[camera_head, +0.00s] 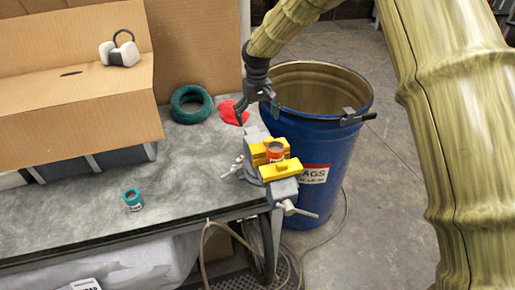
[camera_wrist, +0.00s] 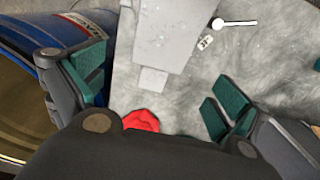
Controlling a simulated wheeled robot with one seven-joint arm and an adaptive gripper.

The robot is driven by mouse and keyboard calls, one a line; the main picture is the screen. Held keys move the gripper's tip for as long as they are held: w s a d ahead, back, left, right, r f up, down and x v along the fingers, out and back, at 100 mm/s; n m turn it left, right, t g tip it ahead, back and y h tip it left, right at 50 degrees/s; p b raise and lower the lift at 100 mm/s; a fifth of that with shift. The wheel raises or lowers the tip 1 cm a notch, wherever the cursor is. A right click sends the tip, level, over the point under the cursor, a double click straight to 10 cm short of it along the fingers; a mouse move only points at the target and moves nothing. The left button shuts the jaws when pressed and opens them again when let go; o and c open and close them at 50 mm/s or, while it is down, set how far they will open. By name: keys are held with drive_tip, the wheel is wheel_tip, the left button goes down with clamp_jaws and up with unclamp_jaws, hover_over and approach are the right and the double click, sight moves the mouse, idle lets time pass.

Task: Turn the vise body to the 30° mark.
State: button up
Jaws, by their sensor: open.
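The vise (camera_head: 254,140) is bolted at the bench's right front corner. It has a grey body, yellow jaw covers and a front handle bar. A small orange tin (camera_head: 275,150) sits between its jaws. My gripper (camera_head: 256,112) is open and empty, above and behind the vise's rear end. In the wrist view, the vise's grey body (camera_wrist: 172,35) lies ahead of and below the spread teal-padded fingers (camera_wrist: 157,88).
A blue barrel (camera_head: 318,200) stands close to the vise's right. A red cloth (camera_head: 230,112) and a green ring (camera_head: 191,104) lie behind it. A teal tin (camera_head: 133,199) stands on the bench (camera_head: 70,225) to the left. A cardboard box (camera_head: 75,105) fills the back left.

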sight(257, 136)
drive_tip(key=shift+f+p, duration=1.8)
drive_tip(key=shift+f, duration=3.9)
drive_tip(key=shift+c, duration=0.4)
drive_tip(key=c, duration=1.3)
drive_tip(key=shift+c, duration=0.2)
